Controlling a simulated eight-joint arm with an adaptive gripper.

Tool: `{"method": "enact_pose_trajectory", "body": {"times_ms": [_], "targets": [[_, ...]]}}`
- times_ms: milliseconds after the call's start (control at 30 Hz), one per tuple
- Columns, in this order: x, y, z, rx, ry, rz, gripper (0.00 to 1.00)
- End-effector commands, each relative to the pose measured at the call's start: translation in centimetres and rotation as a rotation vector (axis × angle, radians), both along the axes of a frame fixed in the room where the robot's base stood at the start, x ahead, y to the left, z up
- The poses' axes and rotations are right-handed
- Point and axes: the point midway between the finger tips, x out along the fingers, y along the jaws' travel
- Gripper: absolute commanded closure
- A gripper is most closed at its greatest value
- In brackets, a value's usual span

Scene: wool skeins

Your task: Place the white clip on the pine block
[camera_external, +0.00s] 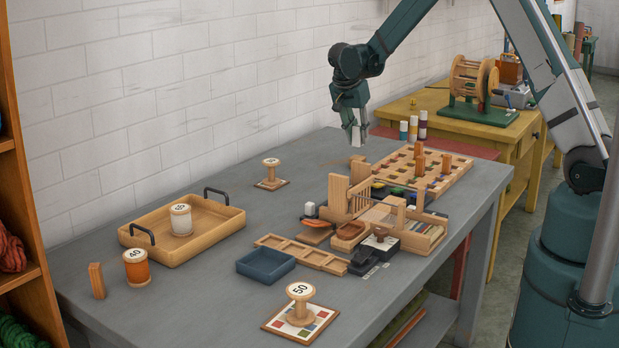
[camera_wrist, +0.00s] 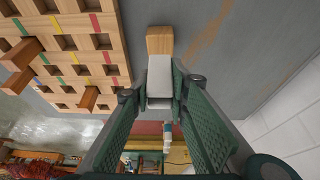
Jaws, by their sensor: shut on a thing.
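My gripper (camera_external: 355,138) hangs above the far side of the grey table, pointing down. It is shut on the white clip (camera_wrist: 160,76), which shows between the fingers in the wrist view. In the external view the clip is a pale shape (camera_external: 356,134) at the fingertips, hard to separate from them. The pine block (camera_wrist: 160,40) shows just beyond the clip in the wrist view, partly hidden by it.
A wooden pegboard with square holes (camera_wrist: 60,55) lies beside the block. A slatted wooden organiser (camera_external: 338,196) stands nearer the camera. A wooden tray (camera_external: 165,257), blue tray (camera_external: 266,277) and several spools occupy the left and front. Bare table lies left of the block.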

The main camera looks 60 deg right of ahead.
Motion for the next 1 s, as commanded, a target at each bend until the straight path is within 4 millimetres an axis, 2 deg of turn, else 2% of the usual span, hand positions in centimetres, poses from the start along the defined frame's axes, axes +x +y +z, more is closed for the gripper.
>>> {"method": "enact_pose_trajectory", "body": {"times_ms": [167,500,967,1000], "targets": [[0.0,0.0,-0.6,0.0,0.0,0.0,0.91],[0.0,0.0,-3.6,0.0,0.0,0.0,0.91],[0.0,0.0,-4.1,0.0,0.0,0.0,0.91],[0.0,0.0,-4.1,0.0,0.0,0.0,0.81]]}}
